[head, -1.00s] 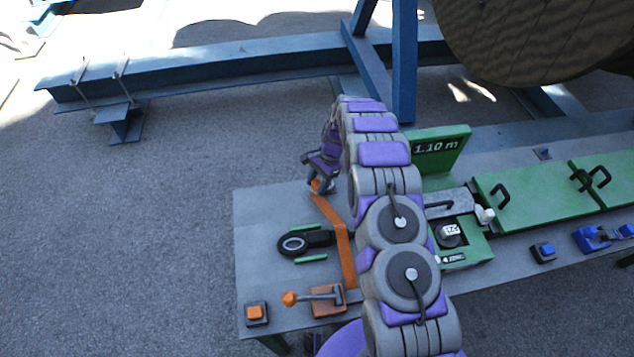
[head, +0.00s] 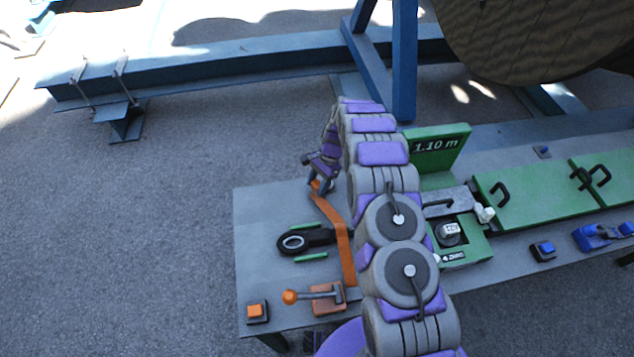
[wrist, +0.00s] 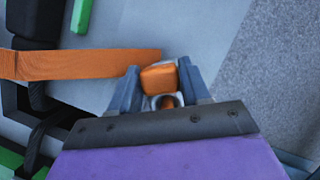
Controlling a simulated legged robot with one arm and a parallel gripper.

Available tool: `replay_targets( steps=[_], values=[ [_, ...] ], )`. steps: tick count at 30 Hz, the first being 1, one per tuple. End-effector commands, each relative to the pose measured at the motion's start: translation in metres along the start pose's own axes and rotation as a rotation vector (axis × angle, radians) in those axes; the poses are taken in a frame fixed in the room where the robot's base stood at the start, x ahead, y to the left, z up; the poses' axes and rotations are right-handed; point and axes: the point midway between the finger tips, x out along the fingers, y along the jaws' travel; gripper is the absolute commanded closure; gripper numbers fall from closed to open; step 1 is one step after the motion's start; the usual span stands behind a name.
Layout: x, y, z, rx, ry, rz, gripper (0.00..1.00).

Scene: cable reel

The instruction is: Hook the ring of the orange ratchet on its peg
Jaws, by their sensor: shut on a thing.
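The orange ratchet (head: 327,297), a small orange base with a grey lever and orange knob, sits near the front left of the grey bench. An orange strap (head: 347,262) runs from beside it toward my gripper (head: 316,184), over the bench's back left edge. In the wrist view, my gripper (wrist: 165,82) is shut on an orange strap end (wrist: 159,78). A small round opening shows just below that end, perhaps the ring, mostly hidden between the fingers. The strap (wrist: 70,64) stretches left from there. I cannot make out the peg.
A black eye-ended piece (head: 293,243) lies between green bars on the bench (head: 262,208). An orange button (head: 257,312) is at the front left corner. A green 1.10 m sign (head: 440,150) stands right of my arm. Blue steel beams (head: 220,67) lie behind.

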Motion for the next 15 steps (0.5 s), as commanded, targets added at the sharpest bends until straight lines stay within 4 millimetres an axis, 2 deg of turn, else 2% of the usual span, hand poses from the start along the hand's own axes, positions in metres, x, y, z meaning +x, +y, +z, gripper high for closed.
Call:
replay_targets(
  steps=[5,6,15],
  values=[
    [-0.0002,-0.0001,0.0001,0.0,0.0,0.0,0.91],
    [-0.0002,-0.0002,0.0001,0.0,0.0,0.0,0.5],
    [0.0,-0.0001,-0.0001,0.0,0.0,0.0,0.23]
  ],
)
